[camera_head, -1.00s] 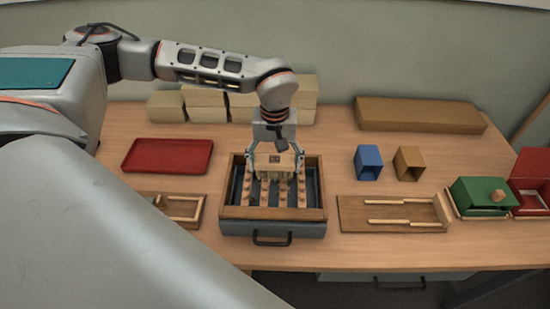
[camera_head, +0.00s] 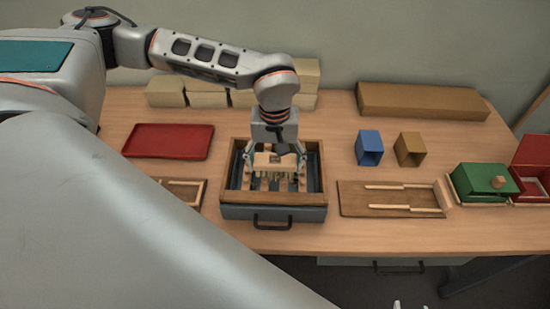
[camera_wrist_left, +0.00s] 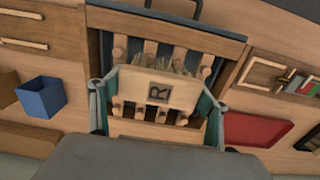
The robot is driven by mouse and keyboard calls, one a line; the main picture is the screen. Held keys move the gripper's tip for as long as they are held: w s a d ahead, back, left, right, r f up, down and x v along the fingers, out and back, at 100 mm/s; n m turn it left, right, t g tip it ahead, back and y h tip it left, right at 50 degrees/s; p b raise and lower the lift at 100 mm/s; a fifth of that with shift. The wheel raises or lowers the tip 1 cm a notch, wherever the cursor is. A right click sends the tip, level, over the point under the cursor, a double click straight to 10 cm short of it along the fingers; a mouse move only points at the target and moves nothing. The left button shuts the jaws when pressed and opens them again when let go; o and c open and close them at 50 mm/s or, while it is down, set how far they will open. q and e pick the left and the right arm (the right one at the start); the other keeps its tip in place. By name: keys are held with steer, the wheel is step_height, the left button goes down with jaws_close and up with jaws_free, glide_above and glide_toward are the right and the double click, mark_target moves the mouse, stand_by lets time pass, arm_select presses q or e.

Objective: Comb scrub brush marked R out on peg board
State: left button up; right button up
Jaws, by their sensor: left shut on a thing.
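The wooden scrub brush (camera_head: 275,161) has pale bristles under its block, and a dark R shows on it in the left wrist view (camera_wrist_left: 158,90). My left gripper (camera_head: 275,164) is shut on its two ends, with the fingers also showing in the left wrist view (camera_wrist_left: 158,98). The brush is over the peg board, whose rows of wooden pegs (camera_wrist_left: 150,48) lie inside a wood-rimmed tray (camera_head: 270,197). The bristles hang among or just above the pegs; I cannot tell how deep. The brush hides the middle pegs. My right gripper is not clearly seen.
A red tray (camera_head: 168,140) lies left of the peg board. A blue box (camera_head: 369,148) and a brown box (camera_head: 410,149) stand to the right, behind a wooden fixture with rails (camera_head: 392,198). A green box (camera_head: 483,184) is farther right. Cardboard blocks line the back.

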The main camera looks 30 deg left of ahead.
arm_select(q)
steer(key=shift+w+a+f, duration=0.1)
steer(key=shift+w+a, duration=0.55)
steer(key=shift+w, duration=0.05)
steer(key=shift+w+a, duration=1.45)
steer(key=shift+w, duration=1.15)
step_height(320, 180, up, 6)
steer(key=shift+r, duration=0.25)
steer(key=shift+o, duration=1)
steer(key=shift+c, duration=0.5)
steer(key=shift+d, duration=0.1)
